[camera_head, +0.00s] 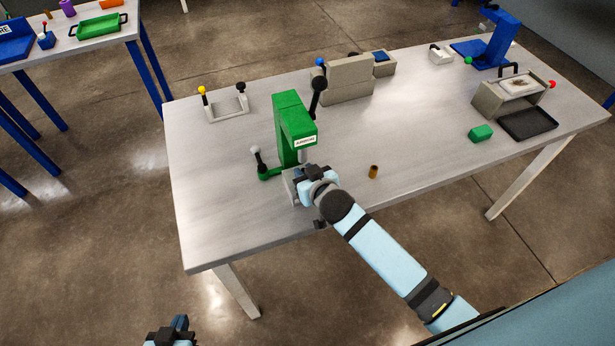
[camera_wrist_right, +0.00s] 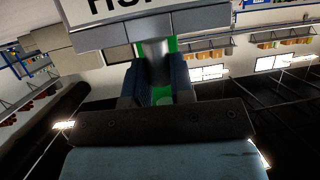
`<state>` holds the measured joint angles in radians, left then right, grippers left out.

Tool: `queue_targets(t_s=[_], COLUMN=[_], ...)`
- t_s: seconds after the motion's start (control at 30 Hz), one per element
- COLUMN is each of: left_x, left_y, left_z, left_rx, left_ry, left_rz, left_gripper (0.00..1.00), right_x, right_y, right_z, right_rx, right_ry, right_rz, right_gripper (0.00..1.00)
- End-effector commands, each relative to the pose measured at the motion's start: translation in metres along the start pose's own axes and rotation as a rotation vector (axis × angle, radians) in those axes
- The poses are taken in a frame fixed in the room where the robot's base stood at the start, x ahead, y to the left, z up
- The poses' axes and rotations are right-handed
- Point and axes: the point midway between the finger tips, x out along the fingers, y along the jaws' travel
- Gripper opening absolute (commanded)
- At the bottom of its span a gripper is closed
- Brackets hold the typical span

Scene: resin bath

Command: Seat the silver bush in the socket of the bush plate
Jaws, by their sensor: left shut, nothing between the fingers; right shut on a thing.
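My right gripper (camera_head: 300,178) is under the head of the green press (camera_head: 291,115). In the right wrist view its fingers (camera_wrist_right: 158,88) are shut around the lower end of a silver cylinder (camera_wrist_right: 154,55). I take this to be the silver bush, but cannot tell where it ends and the press ram begins. A light grey block (camera_head: 289,186) at the foot of the press, partly behind the gripper, appears to be the bush plate. Its socket is hidden. My left gripper (camera_head: 178,325) is shut and empty, low at the left, off the table.
A brass-coloured cylinder (camera_head: 373,172) stands right of my right gripper. The table's front left is clear.

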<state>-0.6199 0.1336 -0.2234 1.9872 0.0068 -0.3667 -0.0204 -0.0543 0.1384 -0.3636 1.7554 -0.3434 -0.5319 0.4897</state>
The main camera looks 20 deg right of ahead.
Motion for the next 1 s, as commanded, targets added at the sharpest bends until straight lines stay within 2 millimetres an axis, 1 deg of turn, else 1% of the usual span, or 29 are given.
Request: queue_targets(t_s=[0.13,0.2,0.5,0.87,0.9,0.97,1.0], left_x=[0.0,0.002,0.004,0.004,0.004,0.004,0.004], left_y=[0.0,0.0,0.001,0.002,0.002,0.002,0.001], left_z=[0.0,0.002,0.005,0.004,0.004,0.004,0.004], left_rx=[0.0,0.0,-0.001,-0.001,-0.001,0.0,0.0], left_ry=[0.0,0.0,-0.002,0.0,0.0,0.0,0.001], left_rz=[0.0,0.0,0.003,0.004,0.004,0.004,0.004], left_gripper=[0.0,0.0,0.0,0.0,0.0,0.0,0.0], right_x=[0.007,0.009,0.012,0.012,0.012,0.012,0.012], right_y=[0.001,0.001,0.001,0.001,0.001,0.001,0.001], right_z=[-0.003,0.002,0.01,0.011,0.011,0.011,0.011], right_rx=[0.001,0.002,0.001,0.001,0.001,0.001,0.001], right_ry=[0.0,-0.001,-0.001,-0.001,-0.002,-0.002,-0.002], right_rz=[0.0,0.0,0.0,0.0,0.0,0.0,0.0], right_gripper=[0.0,0.0,0.0,0.0,0.25,0.38,0.48])
